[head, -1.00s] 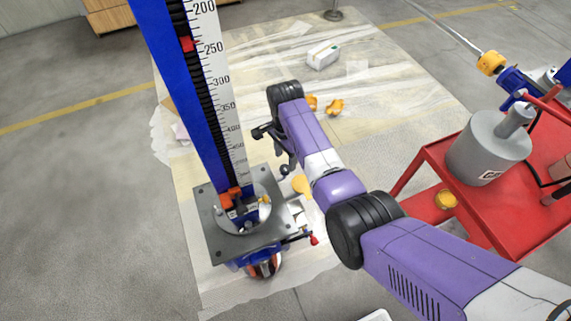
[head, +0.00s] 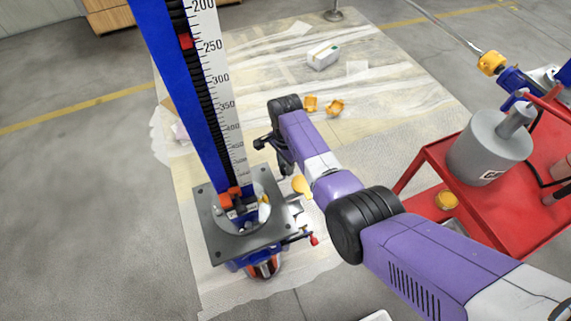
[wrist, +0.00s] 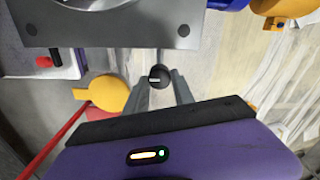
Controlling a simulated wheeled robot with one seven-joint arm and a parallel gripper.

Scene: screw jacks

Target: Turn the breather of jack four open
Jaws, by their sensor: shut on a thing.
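A black round knob with a pale line across its face, which appears to be the breather (wrist: 159,75), sits beside the grey plate's edge in the wrist view. My gripper (wrist: 158,88) has its two grey fingers on either side of the knob, shut on it. The jack's grey square plate (wrist: 100,25) fills the top of that view. In the head view the jack has a blue column (head: 185,90) with a white scale, above its plate (head: 222,248). No jack number is readable.
A yellow round tag (wrist: 107,94) is close left of the fingers. A red-tipped handle (head: 314,239) sticks out beside the jack. A red cart (head: 440,170) with a grey cylinder (head: 490,150) stands right.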

